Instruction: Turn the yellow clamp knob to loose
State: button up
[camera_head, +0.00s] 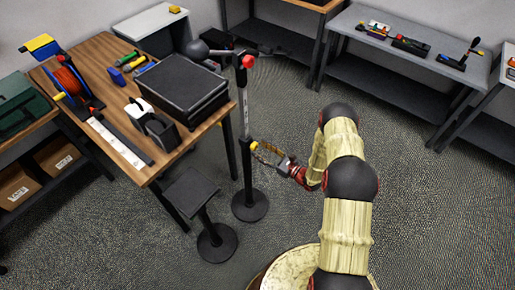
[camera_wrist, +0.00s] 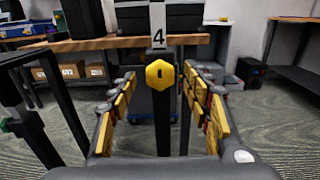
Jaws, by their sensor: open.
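The yellow clamp knob (camera_wrist: 160,74) is a hexagon with a short dark upright mark on its face. It sits on a dark upright post, just below a white label with a "4". In the wrist view my gripper (camera_wrist: 160,95) is open, with its yellow-padded fingers to the left and right of the knob. I see no finger touching it. In the head view the knob (camera_head: 254,144) is a small yellow spot on the stand (camera_head: 247,170), with my gripper (camera_head: 264,150) reaching it from the right. How deep the knob lies between the fingers is hard to tell.
A wooden table (camera_head: 105,50) with a black case (camera_head: 182,85), a red cable reel (camera_head: 68,82) and a white ruler-like strip (camera_head: 115,142) is left of the stand. A small black stand (camera_head: 192,192) is close by. Grey benches (camera_head: 405,60) line the back right. The floor between is clear.

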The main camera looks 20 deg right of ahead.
jog(key=shift+x, duration=1.2)
jog(key=shift+c, duration=1.1)
jog(key=c, duration=0.9)
